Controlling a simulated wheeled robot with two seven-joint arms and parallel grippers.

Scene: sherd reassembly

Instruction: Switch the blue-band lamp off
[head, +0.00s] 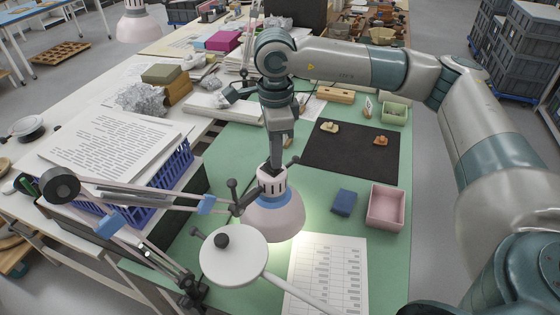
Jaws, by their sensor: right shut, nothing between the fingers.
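The blue-band lamp has a pale pink shade (274,220) with a blue band around its upper part and a vented white cap on top. It hangs from a jointed arm with blue clips coming from the left. A bright glow on the green mat beside the shade shows that it is lit. My right gripper (274,168) points down at the lamp's top cap, shut and empty. Its fingertips are at or just above the cap; I cannot tell if they touch. The lamp's switch is not clear to see. My left gripper is not in view.
A white round disc with a dark knob (232,256) stands in front of the lamp. A pink tray (385,207), a blue block (343,202) and a printed sheet (327,273) lie near it. A black mat (350,160) holds sherds. Another lamp (138,27) is at upper left.

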